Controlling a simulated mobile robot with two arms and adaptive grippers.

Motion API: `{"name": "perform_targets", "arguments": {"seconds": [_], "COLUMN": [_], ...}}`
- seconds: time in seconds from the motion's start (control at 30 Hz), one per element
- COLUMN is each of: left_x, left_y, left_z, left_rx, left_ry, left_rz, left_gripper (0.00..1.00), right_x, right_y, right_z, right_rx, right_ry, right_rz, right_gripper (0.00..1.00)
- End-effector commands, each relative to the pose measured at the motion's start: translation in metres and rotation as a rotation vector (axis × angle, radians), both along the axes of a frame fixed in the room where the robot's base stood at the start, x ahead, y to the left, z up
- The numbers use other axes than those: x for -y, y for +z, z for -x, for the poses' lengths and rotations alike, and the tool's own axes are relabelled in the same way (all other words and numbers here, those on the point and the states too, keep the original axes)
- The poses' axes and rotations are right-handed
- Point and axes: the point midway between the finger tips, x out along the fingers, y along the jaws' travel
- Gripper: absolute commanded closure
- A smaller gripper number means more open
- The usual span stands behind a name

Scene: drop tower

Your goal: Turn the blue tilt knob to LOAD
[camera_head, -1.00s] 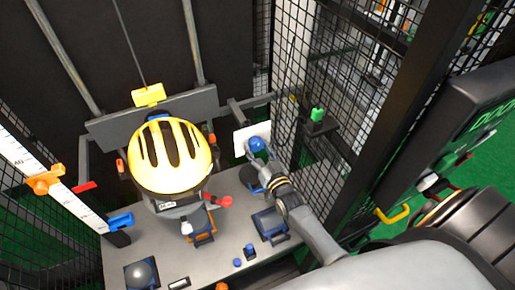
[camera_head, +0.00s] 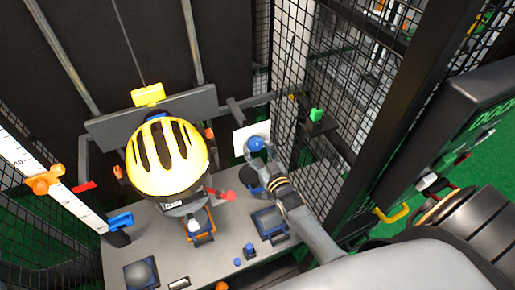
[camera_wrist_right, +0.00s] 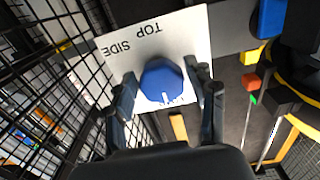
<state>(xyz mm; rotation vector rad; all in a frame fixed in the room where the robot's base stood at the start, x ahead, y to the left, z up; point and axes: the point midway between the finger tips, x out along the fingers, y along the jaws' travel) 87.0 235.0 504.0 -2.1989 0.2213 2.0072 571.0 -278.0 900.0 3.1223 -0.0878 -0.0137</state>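The blue tilt knob (camera_head: 256,144) sits on a white plate (camera_head: 243,133) at the right of the rig. In the right wrist view the knob (camera_wrist_right: 162,80) shows between my fingers, with a white mark at its lower edge. A yellow helmet (camera_head: 166,158) with black slots hangs in the middle, tilted. My left gripper is not in view.
A grey table (camera_head: 150,235) below holds a red-tipped lever, blue buttons and dark pads. A scale (camera_head: 55,180) with an orange slider stands at left. Black mesh (camera_head: 345,70) and a post close off the right side near my arm.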

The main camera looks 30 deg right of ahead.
Motion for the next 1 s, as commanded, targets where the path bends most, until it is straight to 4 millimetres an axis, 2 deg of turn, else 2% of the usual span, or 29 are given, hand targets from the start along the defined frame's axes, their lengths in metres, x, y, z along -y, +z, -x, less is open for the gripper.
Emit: {"name": "perform_targets", "arguments": {"seconds": [0.33,0.47,0.57,0.8,1.0], "left_x": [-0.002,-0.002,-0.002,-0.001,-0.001], "left_y": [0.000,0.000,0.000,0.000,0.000], "left_z": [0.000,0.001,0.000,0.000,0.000], "left_rx": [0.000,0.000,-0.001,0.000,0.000], "left_ry": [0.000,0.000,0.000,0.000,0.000], "left_rz": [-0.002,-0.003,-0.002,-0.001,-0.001], "left_gripper": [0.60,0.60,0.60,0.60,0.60], "right_x": [0.000,0.000,-0.001,-0.004,-0.006], "right_y": [0.002,0.002,0.001,0.001,0.001], "right_z": [0.000,0.007,0.023,0.075,0.108], "right_rx": [0.005,0.005,0.003,0.002,0.002], "right_ry": [-0.001,-0.001,-0.001,-0.001,-0.001], "right_rz": [-0.003,-0.003,-0.003,-0.003,-0.002], "right_gripper": [0.28,0.28,0.28,0.28,0.28]}}
